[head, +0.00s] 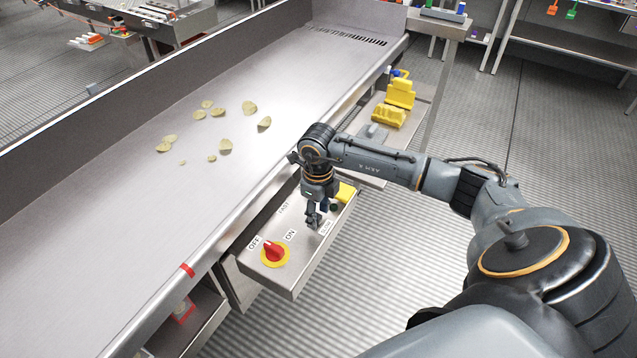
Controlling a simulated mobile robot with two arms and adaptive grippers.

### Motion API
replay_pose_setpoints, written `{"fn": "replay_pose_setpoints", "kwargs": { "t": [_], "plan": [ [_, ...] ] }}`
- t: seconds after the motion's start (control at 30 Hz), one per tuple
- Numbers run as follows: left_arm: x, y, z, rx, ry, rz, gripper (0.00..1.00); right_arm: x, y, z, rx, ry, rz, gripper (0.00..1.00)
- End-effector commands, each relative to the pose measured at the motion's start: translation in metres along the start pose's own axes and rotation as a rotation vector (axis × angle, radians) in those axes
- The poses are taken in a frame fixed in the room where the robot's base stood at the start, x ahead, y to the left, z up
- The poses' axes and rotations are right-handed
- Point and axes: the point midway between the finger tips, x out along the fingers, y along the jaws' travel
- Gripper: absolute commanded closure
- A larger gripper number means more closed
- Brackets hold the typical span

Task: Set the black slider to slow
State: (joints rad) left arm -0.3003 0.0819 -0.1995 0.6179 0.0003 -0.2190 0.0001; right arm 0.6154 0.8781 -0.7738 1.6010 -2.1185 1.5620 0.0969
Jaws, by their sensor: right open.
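A metal control box (291,277) juts out from the side of the conveyor. On its top are the labels FAST (284,208) and SLOW (326,228), the latter close to my gripper. My right gripper (314,222) points down over the box top between these labels, with its fingers open. The black slider cannot be made out clearly; the gripper covers that area. I cannot tell whether the fingers touch it. My left gripper is not in view.
A red knob (273,251) on a yellow disc sits between the OFF and ON labels. Several chips (225,146) lie on the wide metal conveyor (120,215). Yellow objects (400,93) stand on a side shelf beyond. The ridged floor at right is clear.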

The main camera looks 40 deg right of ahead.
Motion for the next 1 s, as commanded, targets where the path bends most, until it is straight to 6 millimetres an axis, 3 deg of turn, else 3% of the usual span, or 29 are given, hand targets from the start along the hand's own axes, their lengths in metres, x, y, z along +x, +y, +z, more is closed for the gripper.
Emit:
{"fn": "replay_pose_setpoints", "kwargs": {
  "t": [0.3, 0.5, 0.7, 1.0],
  "plan": [
    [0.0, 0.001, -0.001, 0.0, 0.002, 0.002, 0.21, -0.067, -0.002, 0.0, 0.0, -0.004, -0.004, 0.55],
    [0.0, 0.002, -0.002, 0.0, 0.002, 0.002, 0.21, -0.098, -0.001, -0.001, 0.001, -0.002, -0.003, 0.55],
    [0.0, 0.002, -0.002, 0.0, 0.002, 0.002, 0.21, -0.11, -0.001, -0.001, 0.0, 0.001, -0.001, 0.55],
    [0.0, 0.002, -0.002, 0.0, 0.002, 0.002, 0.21, -0.11, -0.001, -0.002, 0.001, 0.001, -0.001, 0.55]
  ]
}}
